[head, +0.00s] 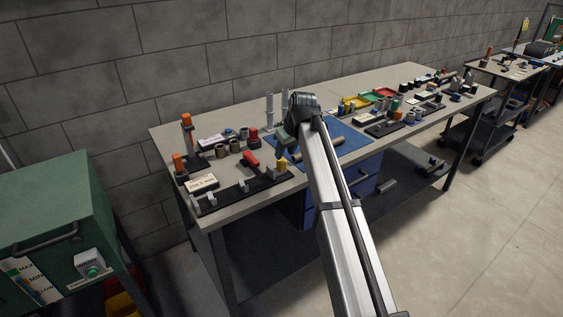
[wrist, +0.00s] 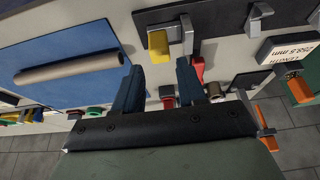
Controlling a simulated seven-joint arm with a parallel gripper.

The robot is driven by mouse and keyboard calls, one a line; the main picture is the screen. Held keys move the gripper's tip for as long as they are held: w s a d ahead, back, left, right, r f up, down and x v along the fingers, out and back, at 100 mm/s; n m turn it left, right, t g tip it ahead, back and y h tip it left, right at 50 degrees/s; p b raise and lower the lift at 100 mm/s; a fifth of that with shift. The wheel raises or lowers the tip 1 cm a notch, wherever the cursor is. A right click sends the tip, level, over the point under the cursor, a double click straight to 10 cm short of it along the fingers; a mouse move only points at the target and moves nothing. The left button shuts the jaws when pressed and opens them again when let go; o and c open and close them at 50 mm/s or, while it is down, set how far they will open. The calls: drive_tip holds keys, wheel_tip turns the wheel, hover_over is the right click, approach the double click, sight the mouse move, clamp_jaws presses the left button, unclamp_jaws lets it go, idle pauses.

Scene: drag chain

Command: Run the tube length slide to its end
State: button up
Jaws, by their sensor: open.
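The tube length slide appears to be the long dark plate (head: 243,193) with grey upright blocks at the bench's front left. A yellow block (head: 281,166) sits at its right end; it also shows in the wrist view (wrist: 158,46), beside a grey bracket. A white card (wrist: 290,57) with "LENGTH" and a reading in mm stands by the plate. My gripper (head: 284,143) hangs above the bench near the yellow block. In the wrist view its two dark fingers (wrist: 159,88) are apart, with nothing held between them. The yellow block lies beyond the fingertips.
A red-handled item (head: 251,159) lies behind the plate; red also shows near the right finger. A brown tube (wrist: 68,68) lies on the blue mat (wrist: 70,35). Orange-topped posts (head: 186,120) stand at the left. Several small parts and trays crowd the bench's right.

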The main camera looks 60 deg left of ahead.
sight(282, 161)
drive_tip(key=x, duration=0.6)
drive_tip(key=shift+a+f, duration=0.1)
drive_tip(key=shift+f, duration=0.2)
drive_tip(key=shift+c, duration=0.4)
clamp_jaws()
drive_tip(key=shift+w, duration=0.15)
